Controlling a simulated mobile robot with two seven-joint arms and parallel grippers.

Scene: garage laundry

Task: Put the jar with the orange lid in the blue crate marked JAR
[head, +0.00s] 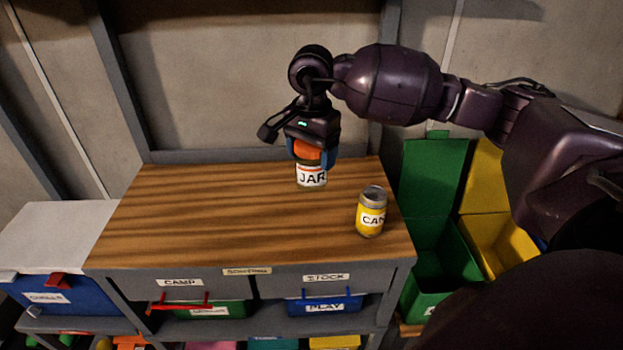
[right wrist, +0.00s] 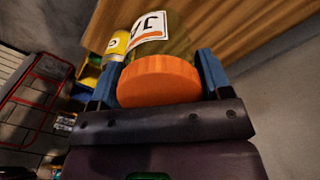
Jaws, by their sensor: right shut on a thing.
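The jar (head: 312,177) has an orange lid and a white label reading JAR. It is upright at the back of the wooden worktop; I cannot tell whether its base touches the wood. My right gripper (head: 315,153) comes down from above with its blue fingers shut on the jar at the orange lid (right wrist: 158,82), one finger on each side in the right wrist view. A bit of blue (head: 541,243) shows at the right, mostly hidden behind my arm. I see no blue crate with a readable JAR label. My left gripper is not in view.
A yellow can (head: 370,213) stands on the worktop (head: 220,220), right of the jar. Open green (head: 440,262) and yellow (head: 497,240) crates stand right of the bench. A blue box (head: 62,296) with a pale lid is at left. The worktop's left half is clear.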

